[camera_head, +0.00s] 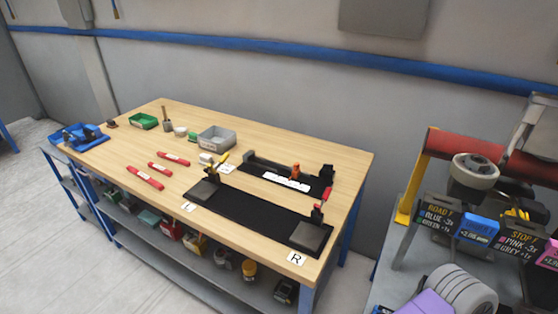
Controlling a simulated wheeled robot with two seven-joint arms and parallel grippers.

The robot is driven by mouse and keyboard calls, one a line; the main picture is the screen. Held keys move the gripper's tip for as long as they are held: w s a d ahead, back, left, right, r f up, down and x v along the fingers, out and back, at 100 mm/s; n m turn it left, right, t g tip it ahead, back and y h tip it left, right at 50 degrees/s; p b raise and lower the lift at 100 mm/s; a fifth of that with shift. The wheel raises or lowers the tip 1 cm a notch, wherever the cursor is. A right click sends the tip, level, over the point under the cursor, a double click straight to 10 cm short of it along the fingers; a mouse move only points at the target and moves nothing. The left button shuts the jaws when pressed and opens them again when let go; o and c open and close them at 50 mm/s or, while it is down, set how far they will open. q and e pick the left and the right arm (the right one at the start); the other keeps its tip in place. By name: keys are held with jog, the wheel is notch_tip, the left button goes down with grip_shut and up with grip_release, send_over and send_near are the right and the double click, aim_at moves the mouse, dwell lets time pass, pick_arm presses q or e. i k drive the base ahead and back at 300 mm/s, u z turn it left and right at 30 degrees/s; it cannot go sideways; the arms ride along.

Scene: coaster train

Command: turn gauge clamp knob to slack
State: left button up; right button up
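A black gauge fixture (258,218) lies on the wooden workbench (130,143), near its right end. A second, shorter black fixture (252,173) lies just behind it and carries a white strip (286,182). A small orange part (295,171) stands upright on the rear fixture. A red part (325,195) sits at the right end, by a dark upright block. Neither of my grippers is in view.
The lower shelf (180,251) holds several items. A red roller (491,157), signs and a wheel (463,290) stand at the right.

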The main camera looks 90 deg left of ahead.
aim_at(328, 167)
jog(key=u, duration=2.15)
